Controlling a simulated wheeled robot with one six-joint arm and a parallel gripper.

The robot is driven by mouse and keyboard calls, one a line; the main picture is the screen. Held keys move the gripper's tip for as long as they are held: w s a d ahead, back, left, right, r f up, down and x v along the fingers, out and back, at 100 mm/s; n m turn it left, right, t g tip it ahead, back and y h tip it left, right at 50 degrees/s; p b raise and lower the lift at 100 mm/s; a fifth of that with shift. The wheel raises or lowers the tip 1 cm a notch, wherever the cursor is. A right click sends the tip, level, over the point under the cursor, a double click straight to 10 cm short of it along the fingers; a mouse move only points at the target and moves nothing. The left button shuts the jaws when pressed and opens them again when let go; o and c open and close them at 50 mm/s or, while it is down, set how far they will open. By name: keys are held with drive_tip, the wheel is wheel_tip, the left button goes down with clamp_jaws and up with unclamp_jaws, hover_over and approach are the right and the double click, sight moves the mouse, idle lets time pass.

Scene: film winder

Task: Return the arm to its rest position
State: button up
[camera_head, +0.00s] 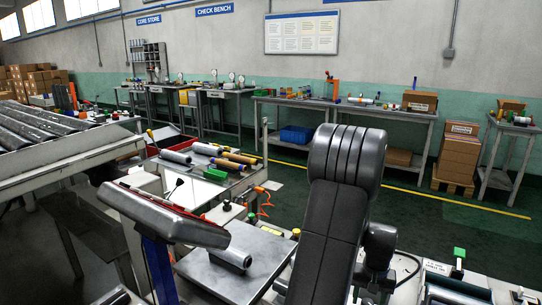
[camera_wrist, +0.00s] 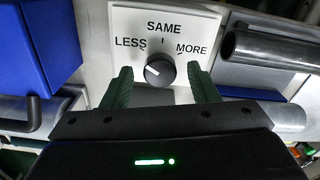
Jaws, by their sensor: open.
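My gripper (camera_wrist: 159,70) shows in the wrist view with its two dark green fingers apart. They stand on either side of a black round knob (camera_wrist: 160,72), with a visible gap to it on both sides. The knob sits on a white panel (camera_wrist: 112,18) marked LESS, SAME and MORE. Its white pointer line appears to point left, toward LESS. In the head view my dark arm rises large in the middle foreground and bends over. My gripper and the knob are not visible there.
In the wrist view a blue block (camera_wrist: 40,50) is at left and a metal cylinder (camera_wrist: 270,48) at right, both close to the fingers.

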wheel_tip(320, 180, up, 13)
drive_tip(key=p, duration=0.2)
wheel_tip(320, 180, down, 14)
drive_tip(key=shift+r+b, duration=0.15)
drive_tip(key=shift+b, duration=0.95)
drive_tip(key=shift+r+m, duration=0.25)
drive_tip(key=shift+m, duration=0.15)
drive_tip(key=m, duration=1.1)
drive_tip(key=shift+b, duration=0.3)
wheel_tip(320, 180, up, 5)
drive_tip(key=shift+r+p, duration=0.1)
drive_tip(key=shift+p, duration=0.25)
drive_tip(key=shift+r, duration=0.2)
